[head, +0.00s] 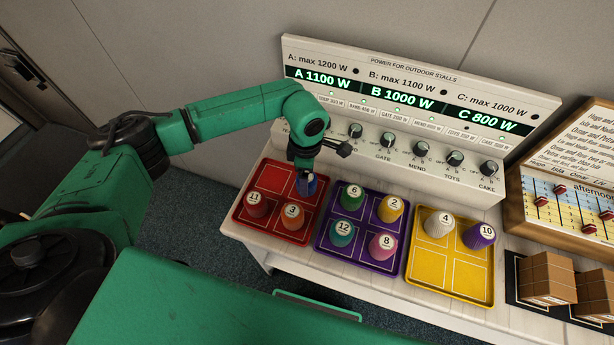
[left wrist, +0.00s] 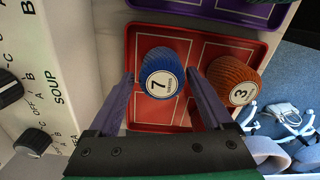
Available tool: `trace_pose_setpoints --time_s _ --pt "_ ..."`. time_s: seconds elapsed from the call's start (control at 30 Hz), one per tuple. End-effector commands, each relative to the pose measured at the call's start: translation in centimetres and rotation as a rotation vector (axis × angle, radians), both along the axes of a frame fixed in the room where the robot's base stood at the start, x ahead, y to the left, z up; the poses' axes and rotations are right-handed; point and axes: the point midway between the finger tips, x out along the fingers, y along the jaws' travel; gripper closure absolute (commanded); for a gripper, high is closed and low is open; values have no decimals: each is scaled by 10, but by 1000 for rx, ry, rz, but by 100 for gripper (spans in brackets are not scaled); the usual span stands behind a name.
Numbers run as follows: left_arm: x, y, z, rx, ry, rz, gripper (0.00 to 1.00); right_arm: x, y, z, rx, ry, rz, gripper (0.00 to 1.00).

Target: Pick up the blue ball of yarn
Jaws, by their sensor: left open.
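The blue ball of yarn (left wrist: 163,68), a cone-like spool labelled 7, sits in a compartment of the red tray (left wrist: 143,127). In the head view the blue yarn (head: 312,187) is partly hidden by my gripper at the tray's back right. My left gripper (left wrist: 159,77) is open and points down over it. In the left wrist view its two fingers stand on either side of the yarn, with a visible gap on each side. Whether the fingertips reach down beside it is hard to tell. My right gripper is not in view.
Orange yarn 3 (head: 292,216) and red yarn 11 (head: 256,204) share the red tray. A purple tray (head: 361,251) with several yarns and a yellow tray (head: 466,283) with two stand to the right. The knob panel (head: 400,135) rises close behind.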

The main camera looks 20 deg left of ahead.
Motion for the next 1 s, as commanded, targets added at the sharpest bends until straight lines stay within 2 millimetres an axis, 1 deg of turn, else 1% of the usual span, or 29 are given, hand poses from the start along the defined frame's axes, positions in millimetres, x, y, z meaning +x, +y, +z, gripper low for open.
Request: trace_pose_setpoints --time_s 0.03,0.1,0.2,0.37,0.4,0.47,0.5,0.57,0.6,0.87,1.0 --pt "-1 1 -3 2 6 1 16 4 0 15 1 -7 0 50" --pt "-1 0 -19 -2 4 0 16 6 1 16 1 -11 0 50" --pt "0 0 -30 -2 1 0 16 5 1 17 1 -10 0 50" --pt "1 0 -32 -2 0 0 16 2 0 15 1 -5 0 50" --pt "1 0 -32 -2 0 0 23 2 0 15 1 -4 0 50" --pt "1 0 -32 -2 0 0 46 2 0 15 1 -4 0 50" --pt "1 0 -32 -2 0 0 62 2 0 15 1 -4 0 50" --pt "1 1 -31 -2 0 0 85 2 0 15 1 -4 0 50" --pt "1 0 -31 -3 0 0 86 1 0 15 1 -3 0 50" --pt "1 0 -29 -3 -1 0 86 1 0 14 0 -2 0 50" --pt "2 1 -16 -3 -4 0 86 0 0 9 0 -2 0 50"
